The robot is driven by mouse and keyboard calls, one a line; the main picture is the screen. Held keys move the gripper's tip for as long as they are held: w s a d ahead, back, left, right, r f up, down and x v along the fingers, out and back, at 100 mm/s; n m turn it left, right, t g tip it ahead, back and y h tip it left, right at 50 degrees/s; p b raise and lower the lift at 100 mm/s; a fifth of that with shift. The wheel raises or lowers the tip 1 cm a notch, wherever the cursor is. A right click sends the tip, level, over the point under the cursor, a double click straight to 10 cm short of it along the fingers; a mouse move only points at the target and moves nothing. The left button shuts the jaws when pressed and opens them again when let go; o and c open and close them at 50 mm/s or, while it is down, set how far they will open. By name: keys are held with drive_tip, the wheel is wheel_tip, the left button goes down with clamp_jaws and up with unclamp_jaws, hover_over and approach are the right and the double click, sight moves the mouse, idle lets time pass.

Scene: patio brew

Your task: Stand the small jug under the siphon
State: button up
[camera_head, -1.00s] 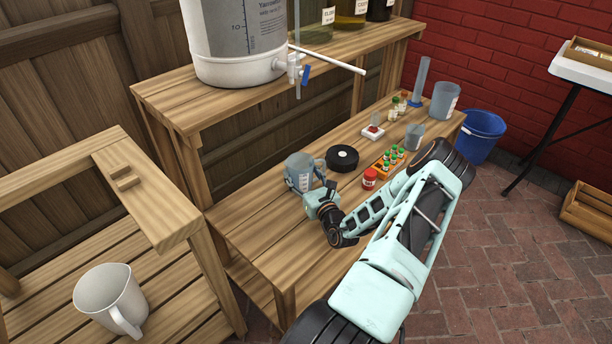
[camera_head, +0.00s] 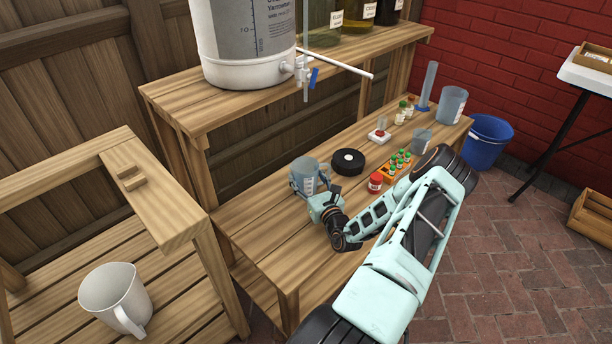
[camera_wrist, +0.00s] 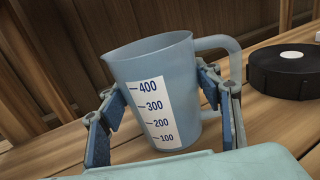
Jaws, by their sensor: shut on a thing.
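The small jug (camera_head: 304,174) is blue-grey and translucent, with a white scale label up to 400 and a handle. It is roughly upright at the lower bench, and I cannot tell whether its base touches the planks. My gripper (camera_head: 313,196) is shut on it. In the wrist view the jug (camera_wrist: 158,90) sits between my two fingers, its handle on the right, and it looks empty. The siphon, a white tube (camera_head: 340,61) with a clear upright pipe and blue tap (camera_head: 313,78), is at the white bucket (camera_head: 247,70) on the upper shelf, above and behind the jug.
A black disc (camera_head: 348,161) lies right of the jug. A red-lidded jar (camera_head: 375,183), an orange vial rack (camera_head: 390,175) and a beaker (camera_head: 421,140) stand further right. A white jug (camera_head: 112,295) stands on the left stand. Bench left of my gripper is clear.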

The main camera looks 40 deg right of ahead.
drive_tip(key=o, duration=1.3)
drive_tip(key=shift+c, duration=0.2)
